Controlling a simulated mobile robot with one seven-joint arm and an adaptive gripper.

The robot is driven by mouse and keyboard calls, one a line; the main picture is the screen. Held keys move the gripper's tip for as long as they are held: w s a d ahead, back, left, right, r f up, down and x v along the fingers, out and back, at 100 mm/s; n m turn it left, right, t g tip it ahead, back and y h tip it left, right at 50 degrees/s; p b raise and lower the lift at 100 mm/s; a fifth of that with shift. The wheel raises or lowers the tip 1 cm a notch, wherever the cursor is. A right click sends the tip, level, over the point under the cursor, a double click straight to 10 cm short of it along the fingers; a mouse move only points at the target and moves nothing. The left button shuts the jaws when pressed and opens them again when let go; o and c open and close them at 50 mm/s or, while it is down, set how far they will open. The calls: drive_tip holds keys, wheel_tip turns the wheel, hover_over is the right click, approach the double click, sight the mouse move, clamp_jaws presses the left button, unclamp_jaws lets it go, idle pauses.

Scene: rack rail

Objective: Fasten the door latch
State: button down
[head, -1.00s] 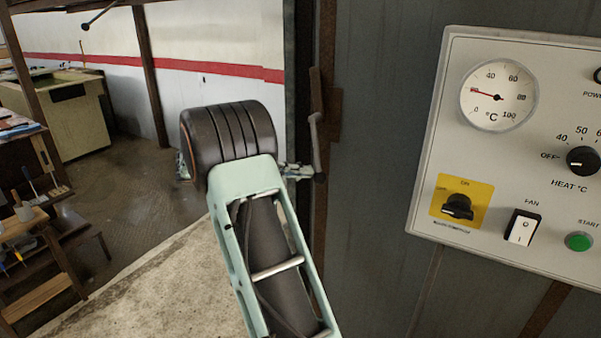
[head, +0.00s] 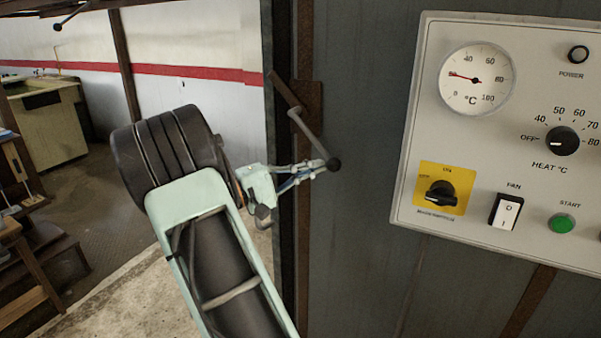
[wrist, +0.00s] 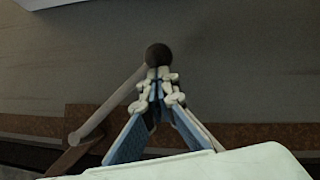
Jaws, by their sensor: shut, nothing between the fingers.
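The door latch has a grey metal handle (head: 312,134) ending in a dark ball knob (head: 333,164). A rusty bar (head: 284,90) joins the handle's upper end at the door's edge and tilts up to the left. The handle slants down to the right. My gripper (head: 318,168) reaches in from the left, its fingers shut and empty with the tips at the knob. In the wrist view, the knob (wrist: 158,55) is just beyond the fingertips (wrist: 157,76), apparently touching them. The handle (wrist: 108,105) runs to the lower left there. The pivot is partly hidden.
A control panel (head: 408,190) with a dial and switches is mounted on the grey door (head: 365,60), right of the latch. A rusty upright strip (head: 304,220) runs down the door's edge. Open floor (head: 80,225) and a workbench (head: 50,110) are at left.

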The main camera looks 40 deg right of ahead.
sight(325, 157)
drive_tip(key=s+d+r+n+t+h+p, duration=0.2)
drive_tip(key=s+r+n+h+p, duration=0.3)
drive_tip(key=r+n, duration=0.3)
drive_tip(key=shift+s+d+r+n+t+p, duration=0.25)
drive_tip(key=shift+s+n+t+p, duration=0.25)
drive_tip(key=shift+t, duration=0.4)
drive_tip(key=f+b, duration=0.1)
drive_tip(key=w+a+f+b, duration=0.1)
drive_tip(key=f, duration=0.1)
drive_tip(key=w+a+f, duration=0.1)
drive_tip(key=shift+w+a+f+b, duration=0.15)
drive_tip(key=shift+a+f+b, duration=0.1)
drive_tip(key=shift+b, duration=0.15)
drive_tip(key=b+v, duration=0.1)
drive_tip(key=v, duration=0.7)
drive_tip(key=shift+s+a, duration=0.2)
drive_tip(key=shift+s, duration=0.05)
drive_tip(key=shift+f, duration=0.1)
